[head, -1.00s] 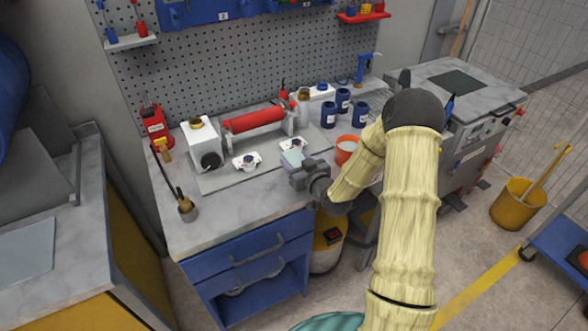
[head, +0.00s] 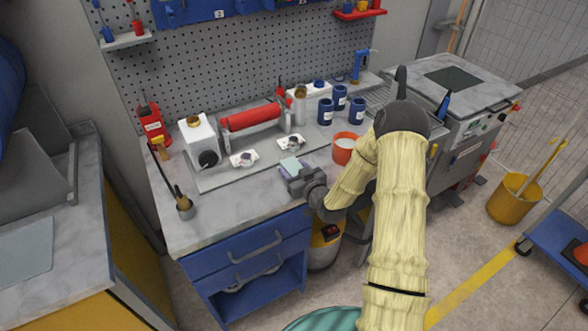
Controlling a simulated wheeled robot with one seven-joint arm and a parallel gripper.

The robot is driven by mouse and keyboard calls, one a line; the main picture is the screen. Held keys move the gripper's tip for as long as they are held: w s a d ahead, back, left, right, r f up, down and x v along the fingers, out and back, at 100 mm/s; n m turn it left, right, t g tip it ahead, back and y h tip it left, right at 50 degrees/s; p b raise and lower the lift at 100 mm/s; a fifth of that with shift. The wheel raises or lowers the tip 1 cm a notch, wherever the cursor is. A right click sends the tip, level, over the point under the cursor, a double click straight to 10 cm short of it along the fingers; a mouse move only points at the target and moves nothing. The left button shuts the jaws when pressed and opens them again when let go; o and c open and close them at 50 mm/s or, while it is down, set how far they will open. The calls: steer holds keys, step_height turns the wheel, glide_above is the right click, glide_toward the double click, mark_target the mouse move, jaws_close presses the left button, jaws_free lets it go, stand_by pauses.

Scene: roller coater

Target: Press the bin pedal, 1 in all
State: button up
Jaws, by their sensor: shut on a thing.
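My gripper (head: 291,179) is over the front right part of the workbench top, shut on a small pale green and lilac block (head: 291,166). Part of the block is hidden by the jaws. A yellow, round bin-like container (head: 322,252) stands on the floor beside the blue drawers, below my gripper. It has a dark patch with a red mark near its top. My arm and the bench hide part of it, and I cannot make out a pedal.
The bench (head: 225,215) carries a red roller (head: 250,117), a white box unit (head: 199,143), an orange cup (head: 345,148) and blue jars (head: 340,97). A yellow bucket (head: 512,201) and a blue cart (head: 560,240) stand at right.

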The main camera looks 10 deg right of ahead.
steer(key=shift+a+f, duration=0.1)
steer(key=shift+f, duration=0.1)
steer(key=o, duration=1)
steer(key=shift+o, duration=0.2)
steer(key=shift+r, duration=0.2)
steer(key=b+v, duration=0.3)
steer(key=v, duration=0.9)
